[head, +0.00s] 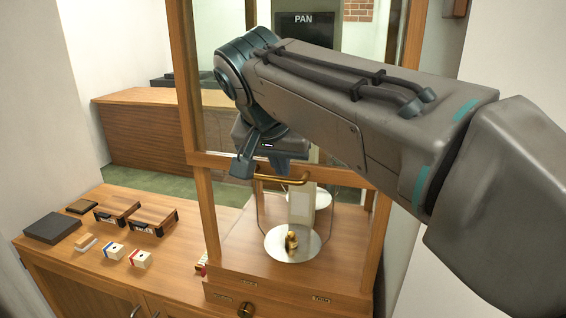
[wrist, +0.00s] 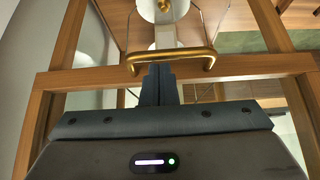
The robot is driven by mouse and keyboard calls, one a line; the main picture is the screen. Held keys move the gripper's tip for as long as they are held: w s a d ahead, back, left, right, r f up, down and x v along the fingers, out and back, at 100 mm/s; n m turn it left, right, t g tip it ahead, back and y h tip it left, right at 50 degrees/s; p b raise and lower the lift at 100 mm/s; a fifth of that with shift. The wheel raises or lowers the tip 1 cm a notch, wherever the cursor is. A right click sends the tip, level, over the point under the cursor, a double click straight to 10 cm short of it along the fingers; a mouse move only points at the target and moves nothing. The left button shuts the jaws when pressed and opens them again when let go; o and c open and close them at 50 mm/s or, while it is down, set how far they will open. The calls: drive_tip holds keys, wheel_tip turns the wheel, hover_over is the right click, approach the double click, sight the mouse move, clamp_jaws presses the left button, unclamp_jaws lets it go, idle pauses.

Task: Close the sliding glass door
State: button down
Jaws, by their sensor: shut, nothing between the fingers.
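The sliding glass door has a wooden bottom rail (head: 221,160) and a curved brass handle (head: 283,181). It stands raised in a wooden case on the counter, with an open gap below the rail. The rail (wrist: 90,77) and brass handle (wrist: 172,55) also show in the wrist view. My gripper (wrist: 158,70) is shut and empty, with its fingertips close to the handle's bar; I cannot tell whether they touch it. In the head view my gripper (head: 279,167) is partly hidden by its own body, just above the handle.
Inside the case a balance pan (head: 293,243) holds a small brass weight (head: 291,240). Small boxes (head: 140,259), wooden racks (head: 153,219) and a dark box (head: 53,228) lie on the counter (head: 180,270) to the left. Wooden posts (head: 209,215) flank the opening.

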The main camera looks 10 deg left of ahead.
drive_tip(key=shift+d, duration=0.15)
drive_tip(key=shift+f, duration=0.15)
wheel_tip(320, 180, down, 30)
drive_tip(key=b, duration=2.5)
drive_tip(key=shift+f, duration=0.15)
drive_tip(key=shift+s+f, duration=0.1)
drive_tip(key=shift+s, duration=0.05)
